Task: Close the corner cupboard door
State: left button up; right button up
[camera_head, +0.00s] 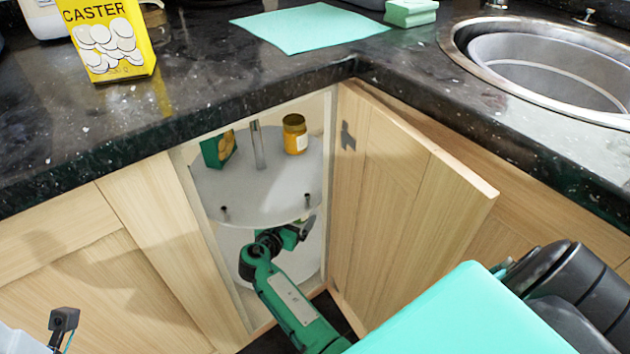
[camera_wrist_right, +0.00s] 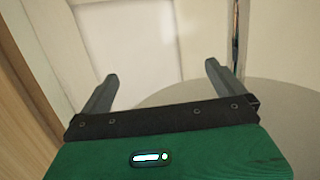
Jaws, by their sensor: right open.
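The corner cupboard door (camera_head: 400,200) is light wood and stands open, swung out to the right from the corner. The cupboard opening shows a round upper shelf (camera_head: 262,190) and a round lower shelf (camera_head: 238,245). My right gripper (camera_head: 305,230) is inside the cupboard, below the upper shelf and apart from the door. In the right wrist view its two fingers (camera_wrist_right: 161,70) are apart with nothing between them, facing a pale panel above a grey round shelf (camera_wrist_right: 275,97). My left gripper's fingers are not seen.
On the upper shelf are a yellow jar (camera_head: 295,134) and a green-and-yellow box (camera_head: 218,149), beside a metal post. The dark granite counter (camera_head: 200,100) overhangs the cupboard. A yellow CASTER box (camera_head: 110,45), a teal sheet (camera_head: 308,27) and a sink (camera_head: 550,70) are on it.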

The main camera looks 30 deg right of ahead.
aim_at(406, 211)
jog(key=k+j, duration=0.3)
jog(key=k, duration=0.15)
jog(key=k+j, duration=0.35)
jog(key=k, duration=0.1)
